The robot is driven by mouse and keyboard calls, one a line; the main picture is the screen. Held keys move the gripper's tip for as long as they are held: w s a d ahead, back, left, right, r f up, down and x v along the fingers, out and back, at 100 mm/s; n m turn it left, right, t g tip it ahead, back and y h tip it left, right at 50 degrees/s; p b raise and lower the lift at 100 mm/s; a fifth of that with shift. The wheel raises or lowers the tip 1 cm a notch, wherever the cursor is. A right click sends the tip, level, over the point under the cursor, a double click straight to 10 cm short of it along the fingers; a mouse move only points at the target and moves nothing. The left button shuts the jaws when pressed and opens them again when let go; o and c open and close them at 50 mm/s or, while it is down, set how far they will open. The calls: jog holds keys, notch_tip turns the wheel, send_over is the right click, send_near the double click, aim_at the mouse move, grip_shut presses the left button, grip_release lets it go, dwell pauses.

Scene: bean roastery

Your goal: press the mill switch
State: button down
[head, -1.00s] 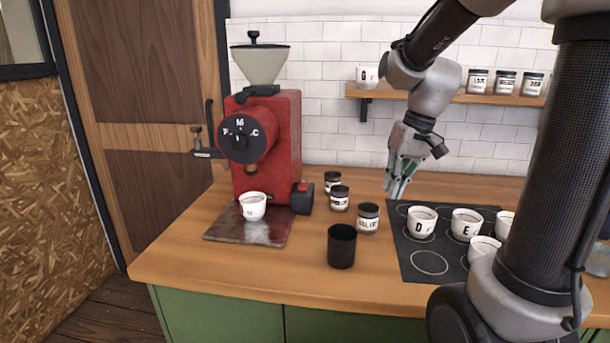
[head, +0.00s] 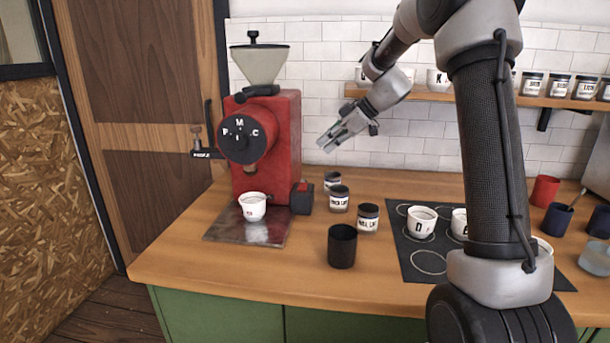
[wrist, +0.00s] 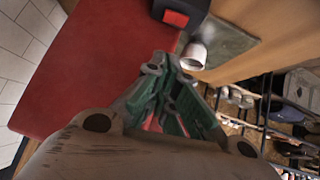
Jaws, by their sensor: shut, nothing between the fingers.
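The red mill (head: 282,140) stands at the back left of the counter with a pale hopper on top and a black lettered dial in front. The mill switch (head: 302,188), a black box with a red button on top, sits at its lower right side. In the wrist view the switch's red button (wrist: 176,18) shows at the top. My gripper (head: 325,144) is shut and empty. It hangs in the air right of the mill, above and to the right of the switch, apart from both. Its fingers (wrist: 170,72) show in the wrist view.
A white cup (head: 253,206) stands on the metal plate (head: 225,229) before the mill. Labelled jars (head: 368,217) and a dark cup (head: 341,246) stand right of the switch. A black mat (head: 425,282) with lettered cups lies farther right. A shelf (head: 420,96) hangs behind.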

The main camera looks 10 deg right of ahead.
dwell(0.3)
send_over(303, 187)
jog(key=d, duration=0.1)
jog(key=f, duration=0.6)
jog(key=shift+w+f, duration=0.2)
jog(key=shift+f, duration=0.2)
jog(key=f, duration=0.3)
jog(key=shift+w+f, duration=0.2)
jog(key=shift+w, duration=0.1)
jog(key=shift+f, duration=0.45)
jog(key=shift+w+f, duration=0.15)
jog(key=shift+f, duration=0.15)
